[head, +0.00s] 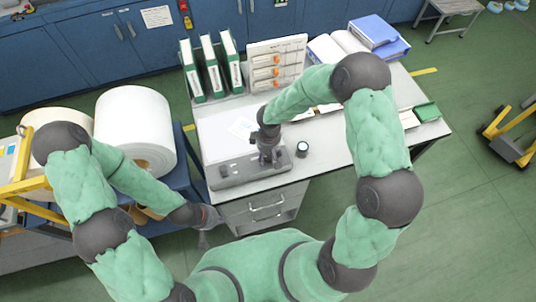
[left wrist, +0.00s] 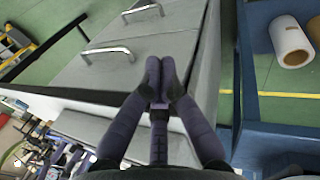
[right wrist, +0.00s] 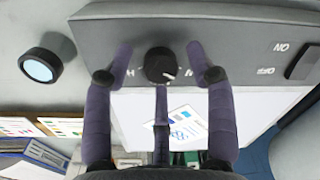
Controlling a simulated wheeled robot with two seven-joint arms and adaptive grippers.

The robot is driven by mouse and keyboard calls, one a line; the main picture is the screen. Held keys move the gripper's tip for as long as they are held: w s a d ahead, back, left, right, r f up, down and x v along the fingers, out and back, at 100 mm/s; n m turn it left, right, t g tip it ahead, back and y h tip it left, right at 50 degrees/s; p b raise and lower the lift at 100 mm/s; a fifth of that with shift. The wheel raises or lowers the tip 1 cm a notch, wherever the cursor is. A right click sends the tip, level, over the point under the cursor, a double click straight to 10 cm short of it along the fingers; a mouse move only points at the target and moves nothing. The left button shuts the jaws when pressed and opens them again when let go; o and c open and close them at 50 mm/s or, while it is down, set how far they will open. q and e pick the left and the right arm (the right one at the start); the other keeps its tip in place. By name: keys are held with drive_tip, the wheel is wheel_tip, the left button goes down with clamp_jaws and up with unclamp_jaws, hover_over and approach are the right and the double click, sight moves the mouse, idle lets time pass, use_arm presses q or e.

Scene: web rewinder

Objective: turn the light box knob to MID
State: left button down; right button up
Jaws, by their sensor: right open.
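The light box (head: 222,172) lies on the bench with a white top and a grey front strip; the strip (right wrist: 230,35) fills the top of the right wrist view. Its black round knob (right wrist: 160,65) has a white mark pointing to the lower right. Printed letters beside it are partly hidden by my fingers. My right gripper (right wrist: 163,68) is open, one finger on each side of the knob, with visible gaps. In the head view, my right gripper (head: 268,155) hides the knob. My left gripper (left wrist: 160,68) is shut and empty, near the drawers; it shows low in the head view (head: 204,238).
A black ON/OFF switch (right wrist: 303,62) sits on the same strip. A small dark cylinder (head: 302,149) stands right of the box. Green binders (head: 212,65) and an orange-fitted rack (head: 277,65) stand behind. Large white rolls (head: 135,125) are at left, drawers (head: 262,207) below the bench.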

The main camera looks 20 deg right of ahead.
clamp_jaws()
